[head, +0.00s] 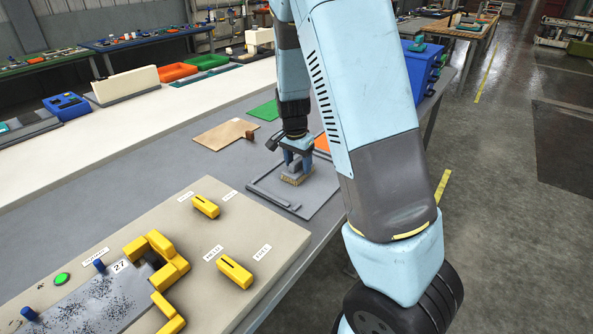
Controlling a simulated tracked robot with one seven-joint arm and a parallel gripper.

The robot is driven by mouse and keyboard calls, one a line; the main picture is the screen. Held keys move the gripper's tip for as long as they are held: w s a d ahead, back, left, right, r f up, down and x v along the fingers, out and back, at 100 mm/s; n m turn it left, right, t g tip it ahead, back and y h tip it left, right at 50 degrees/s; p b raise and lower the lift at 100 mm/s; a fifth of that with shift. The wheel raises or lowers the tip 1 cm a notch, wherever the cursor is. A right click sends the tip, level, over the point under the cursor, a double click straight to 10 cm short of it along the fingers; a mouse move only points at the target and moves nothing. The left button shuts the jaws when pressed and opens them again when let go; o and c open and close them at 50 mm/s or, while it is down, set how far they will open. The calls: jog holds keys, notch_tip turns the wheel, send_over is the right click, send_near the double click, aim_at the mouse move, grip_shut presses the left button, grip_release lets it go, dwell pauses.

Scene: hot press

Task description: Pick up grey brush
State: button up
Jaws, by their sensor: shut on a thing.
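The grey brush (296,179) has a grey body with a tan bristle strip along its lower edge. It is on or just above a grey flat plate with raised edge strips (318,203) on the table; I cannot tell whether it touches the plate. My gripper (298,163) points down from above, its blue fingers shut on the brush's upper part. The fingers hide part of the brush.
A beige press board (225,280) with yellow clamps (235,272) fills the front left. A brown board (226,134), a green sheet (265,111) and an orange item (322,143) lie behind. A blue bin (423,72) stands at the right.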

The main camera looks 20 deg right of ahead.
jog(key=shift+r, duration=0.65)
jog(key=s+r, duration=1.1)
jog(key=s, duration=0.3)
jog(key=shift+r, duration=0.4)
jog(key=o, duration=0.5)
jog(key=shift+c, duration=1.4)
jog(key=shift+a, duration=0.1)
jog(key=shift+c, duration=0.2)
